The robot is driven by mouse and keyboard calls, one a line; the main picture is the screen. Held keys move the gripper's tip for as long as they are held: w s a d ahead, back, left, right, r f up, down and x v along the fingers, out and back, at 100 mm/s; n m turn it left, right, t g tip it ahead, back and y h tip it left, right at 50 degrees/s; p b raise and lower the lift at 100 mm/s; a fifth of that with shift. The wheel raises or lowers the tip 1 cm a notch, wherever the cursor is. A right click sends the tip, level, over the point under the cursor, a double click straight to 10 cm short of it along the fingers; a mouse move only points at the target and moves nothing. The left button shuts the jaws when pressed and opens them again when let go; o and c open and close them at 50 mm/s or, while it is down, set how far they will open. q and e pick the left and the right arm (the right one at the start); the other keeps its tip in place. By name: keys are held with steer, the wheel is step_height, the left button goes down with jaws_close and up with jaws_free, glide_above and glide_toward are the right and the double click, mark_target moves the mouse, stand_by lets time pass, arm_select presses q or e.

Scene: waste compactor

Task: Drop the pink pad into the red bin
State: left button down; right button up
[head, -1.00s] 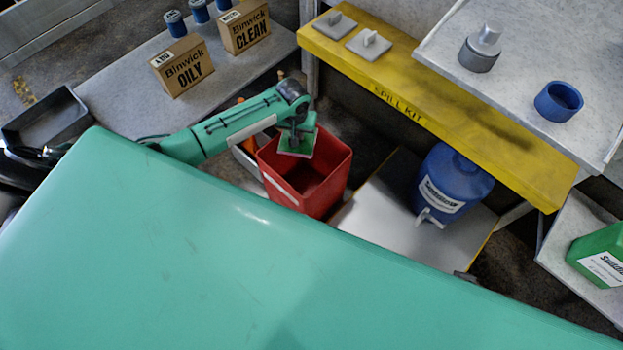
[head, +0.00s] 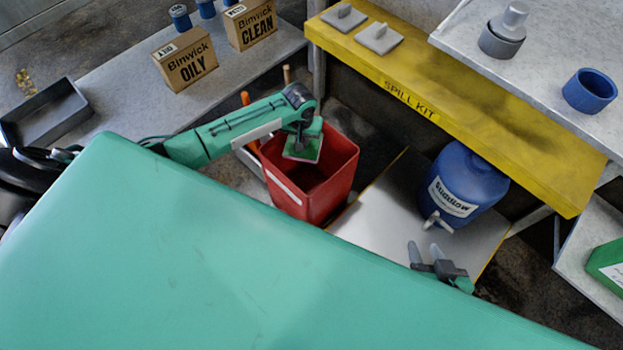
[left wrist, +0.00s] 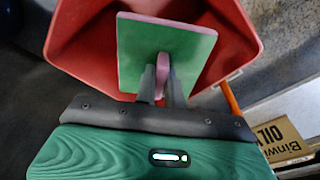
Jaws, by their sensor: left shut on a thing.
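The red bin (head: 335,185) stands open-topped on the floor beyond my green body. My left gripper (head: 303,138) hangs over its opening, with the pad (head: 301,150) under it. In the left wrist view the pad (left wrist: 195,50) has a green face, a pink edge and a pink handle (left wrist: 163,70). The left fingers (left wrist: 162,88) are shut on that handle, and the red bin (left wrist: 85,45) lies behind the pad. My right gripper (head: 426,253) is empty, its two fingers apart, over the white board.
A blue jug (head: 465,185) with a spigot stands right of the bin. A yellow spill kit shelf (head: 480,115) runs behind, holding two grey pads (head: 380,38). Oily (head: 185,60) and clean (head: 251,22) boxes stand on the left bench. Orange-handled tools (head: 246,100) are beside the bin.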

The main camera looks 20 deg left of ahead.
arm_select(q)
steer(key=shift+f+b, duration=0.5)
steer(key=shift+f, duration=0.05)
arm_select(e)
steer(key=shift+w+a+r+t+y, duration=0.1)
steer(key=shift+a+t+y, duration=0.15)
steer(key=shift+a+t, duration=0.3)
steer(key=shift+w+a+r+t+y, duration=0.1)
steer(key=shift+a+t+y, duration=0.15)
steer(key=shift+a+t, duration=0.3)
arm_select(q)
steer(key=c, duration=1.4)
jaws_free()
